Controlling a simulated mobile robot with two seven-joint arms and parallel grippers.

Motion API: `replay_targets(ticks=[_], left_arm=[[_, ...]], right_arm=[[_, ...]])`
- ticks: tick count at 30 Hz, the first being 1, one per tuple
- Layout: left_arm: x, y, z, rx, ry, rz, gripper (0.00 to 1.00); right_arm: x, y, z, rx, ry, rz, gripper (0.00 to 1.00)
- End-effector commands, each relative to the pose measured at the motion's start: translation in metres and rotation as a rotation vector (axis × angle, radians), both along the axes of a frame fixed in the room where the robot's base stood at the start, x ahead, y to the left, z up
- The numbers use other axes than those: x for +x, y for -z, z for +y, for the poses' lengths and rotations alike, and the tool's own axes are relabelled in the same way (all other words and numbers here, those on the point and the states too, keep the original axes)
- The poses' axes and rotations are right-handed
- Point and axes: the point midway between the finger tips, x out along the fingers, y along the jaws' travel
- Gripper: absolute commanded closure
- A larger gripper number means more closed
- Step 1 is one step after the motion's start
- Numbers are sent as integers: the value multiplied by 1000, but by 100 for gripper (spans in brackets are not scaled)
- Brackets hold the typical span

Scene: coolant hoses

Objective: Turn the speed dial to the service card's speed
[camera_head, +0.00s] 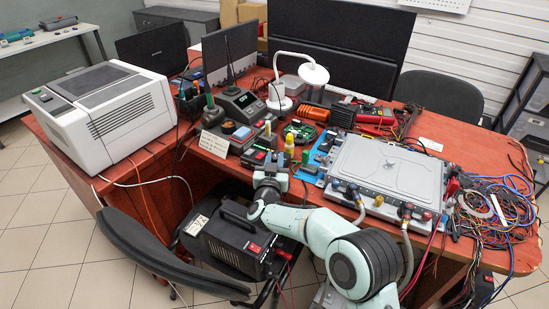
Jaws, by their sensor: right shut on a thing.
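My right arm comes in from the bottom right. Its gripper (270,176) is at the table's front edge, above the black machine with a handle. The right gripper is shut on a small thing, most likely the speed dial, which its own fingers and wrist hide. No dial face or pointer mark can be read. A small white card (214,144) stands on the table left of the gripper and may be the service card; its print is too small to read. My left gripper is not in view.
A grey case (388,169) with hoses at its front stands right of the gripper. Tangled wires (490,205) lie at the table's right. The black machine (228,238) stands below the front edge. A white printer-like box (102,113) sits left. Small tools crowd the middle.

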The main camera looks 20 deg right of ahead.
Motion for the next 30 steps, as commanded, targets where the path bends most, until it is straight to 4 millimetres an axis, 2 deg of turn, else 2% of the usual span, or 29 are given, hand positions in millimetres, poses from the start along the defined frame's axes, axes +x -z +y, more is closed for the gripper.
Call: replay_targets(ticks=[7,18,19,21,30], left_arm=[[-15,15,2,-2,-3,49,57],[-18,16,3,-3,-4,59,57],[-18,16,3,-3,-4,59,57],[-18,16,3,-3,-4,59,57],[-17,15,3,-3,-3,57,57]], right_arm=[[-1,0,-4,0,-158,-4,100],[-2,-1,-3,0,-182,-1,100],[-2,-1,-3,0,-181,-1,68],[-2,-1,-3,0,-181,-1,49],[-2,0,-3,1,-181,0,49]])
